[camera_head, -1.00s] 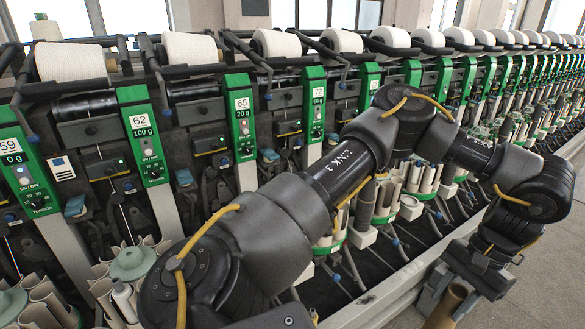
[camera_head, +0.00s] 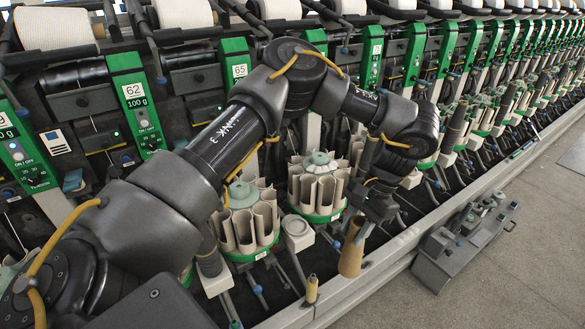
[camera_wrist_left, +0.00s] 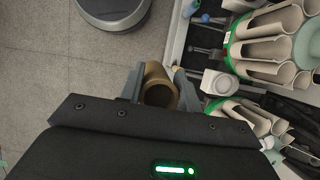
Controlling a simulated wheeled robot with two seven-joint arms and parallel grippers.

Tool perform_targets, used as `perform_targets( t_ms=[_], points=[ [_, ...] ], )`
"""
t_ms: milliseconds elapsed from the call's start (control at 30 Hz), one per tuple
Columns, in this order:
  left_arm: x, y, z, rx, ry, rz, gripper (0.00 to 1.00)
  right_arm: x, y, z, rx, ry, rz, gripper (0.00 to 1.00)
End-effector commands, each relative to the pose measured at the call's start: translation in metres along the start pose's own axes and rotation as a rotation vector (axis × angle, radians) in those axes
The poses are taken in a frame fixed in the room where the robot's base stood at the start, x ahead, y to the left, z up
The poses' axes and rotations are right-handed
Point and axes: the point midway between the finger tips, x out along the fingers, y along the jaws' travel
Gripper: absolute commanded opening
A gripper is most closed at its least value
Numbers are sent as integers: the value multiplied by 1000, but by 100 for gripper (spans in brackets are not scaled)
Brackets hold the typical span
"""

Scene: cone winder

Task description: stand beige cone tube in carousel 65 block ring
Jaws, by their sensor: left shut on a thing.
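My left gripper (camera_head: 368,212) is shut on a tan-brown cone tube (camera_head: 352,252), which hangs below it in front of the machine. In the left wrist view the tube (camera_wrist_left: 160,86) sits between the two fingers (camera_wrist_left: 158,92), and its open end shows. The green plate with 65 (camera_head: 238,72) is partly covered by my arm. Two carousels with green rims and rings of pale curved blocks, a left one (camera_head: 240,232) and a right one (camera_head: 318,190), stand left of the gripper. My arm hides which one belongs to 65. The right gripper is out of view.
The machine's front rail (camera_head: 385,268) runs diagonally below the tube. A small pale cup (camera_head: 297,232) stands by the carousels, and a peg (camera_head: 312,289) stands at the front.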

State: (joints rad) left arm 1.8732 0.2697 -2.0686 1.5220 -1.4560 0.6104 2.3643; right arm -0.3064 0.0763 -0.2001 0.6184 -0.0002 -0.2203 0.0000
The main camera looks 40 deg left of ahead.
Motion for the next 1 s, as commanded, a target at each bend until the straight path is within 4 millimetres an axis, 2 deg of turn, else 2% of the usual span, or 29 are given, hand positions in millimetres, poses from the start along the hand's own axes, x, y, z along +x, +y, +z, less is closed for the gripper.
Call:
perform_targets(
  t_ms=[33, 167, 267, 367, 500, 700, 800, 1000],
  points=[
    [-7, 5, -8, 110, -1, -56, 7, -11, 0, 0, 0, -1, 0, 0],
    [-16, 7, -34, 468, -1, -205, 7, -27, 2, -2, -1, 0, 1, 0],
    [-22, 0, -53, 758, -1, -320, 7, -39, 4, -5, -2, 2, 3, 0],
    [-30, -16, -70, 1054, 0, -440, 7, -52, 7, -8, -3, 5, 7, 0],
    [-32, -57, -85, 1431, 2, -588, 7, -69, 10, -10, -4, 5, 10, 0],
    [-23, -126, -88, 1817, 8, -745, 7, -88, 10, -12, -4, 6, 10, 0],
    [-15, -157, -83, 1951, 7, -799, 7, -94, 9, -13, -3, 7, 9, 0],
    [-2, -204, -69, 2122, 3, -872, 7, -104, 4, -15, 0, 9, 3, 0]
  ],
)
